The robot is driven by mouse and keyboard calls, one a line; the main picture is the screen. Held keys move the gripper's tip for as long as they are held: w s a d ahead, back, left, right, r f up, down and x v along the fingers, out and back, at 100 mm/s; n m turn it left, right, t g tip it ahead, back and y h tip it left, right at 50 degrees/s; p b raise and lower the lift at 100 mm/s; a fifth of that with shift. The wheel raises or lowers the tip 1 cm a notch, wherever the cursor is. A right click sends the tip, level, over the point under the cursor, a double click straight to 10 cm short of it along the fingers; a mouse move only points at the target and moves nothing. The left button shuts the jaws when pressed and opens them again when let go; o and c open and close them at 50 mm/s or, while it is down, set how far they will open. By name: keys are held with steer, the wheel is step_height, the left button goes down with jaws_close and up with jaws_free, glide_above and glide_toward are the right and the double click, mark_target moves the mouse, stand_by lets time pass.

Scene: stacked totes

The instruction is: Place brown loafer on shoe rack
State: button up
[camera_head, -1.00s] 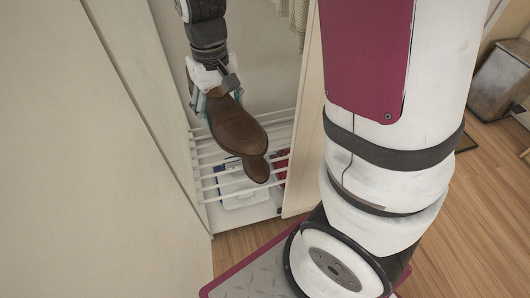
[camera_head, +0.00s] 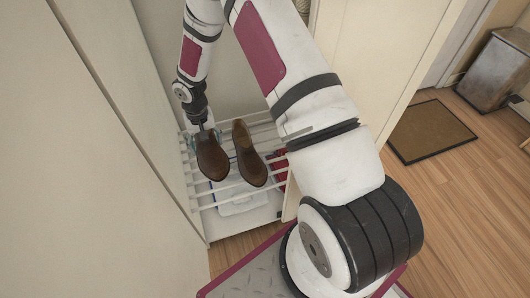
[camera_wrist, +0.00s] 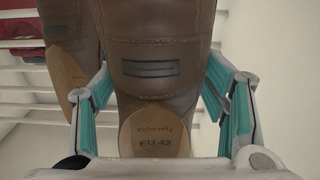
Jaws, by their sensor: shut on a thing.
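My gripper (camera_head: 205,133) is shut on the heel end of a brown loafer (camera_head: 212,160), toe pointing toward the viewer. In the wrist view, teal finger pads stand on both sides of the held loafer (camera_wrist: 160,35), whose tan insole reads EU 42. A second brown loafer (camera_head: 249,160) lies on the white-barred shoe rack (camera_head: 228,187), just right of the held one; it also shows in the wrist view (camera_wrist: 72,45). The held loafer is over the rack bars at the left. I cannot tell whether it touches them.
The rack sits inside a narrow cabinet, with a wall panel (camera_head: 110,130) close on the left and an open door (camera_head: 375,70) on the right. A white item (camera_head: 240,207) and something red (camera_head: 279,170) lie below the bars.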

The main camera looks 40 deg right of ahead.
steer(key=shift+w+a+f, duration=0.1)
steer(key=shift+w+f, duration=0.05)
steer(key=shift+f, duration=0.3)
steer(key=shift+w+a+f, duration=0.1)
steer(key=shift+w+f, duration=0.05)
steer(key=shift+f, duration=0.3)
step_height(320, 180, down, 10)
steer(key=b, duration=0.3)
steer(key=shift+r+b, duration=0.1)
steer(key=shift+b, duration=0.3)
steer(key=o, duration=1.5)
steer(key=shift+c, duration=0.2)
steer(key=shift+s, duration=0.1)
step_height(320, 180, up, 12)
steer(key=p, duration=0.4)
steer(key=shift+p, duration=0.35)
